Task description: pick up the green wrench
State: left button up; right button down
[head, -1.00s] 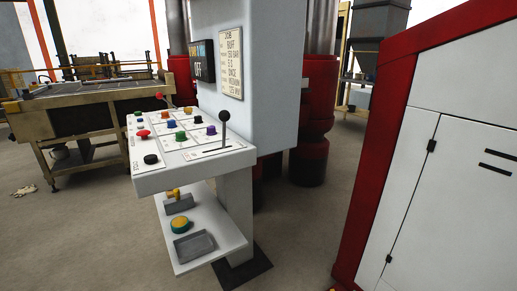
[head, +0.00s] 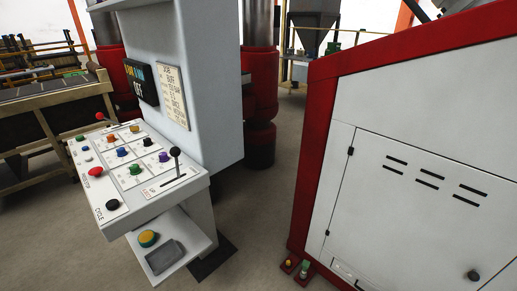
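I cannot make out a green wrench in the head view. A small object with some green (head: 304,268) stands at the foot of the red-framed cabinet, but it is too small to tell what it is. Neither of my grippers is in view.
A control console (head: 150,185) with coloured knobs and a black-knobbed lever stands at left. Its lower shelf (head: 190,240) carries a yellow button and a grey tray. A white cabinet (head: 400,220) with a red frame fills the right. Bare floor (head: 255,210) lies between them.

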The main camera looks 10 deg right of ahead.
aim_at(305, 264)
jog(key=z, duration=1.05)
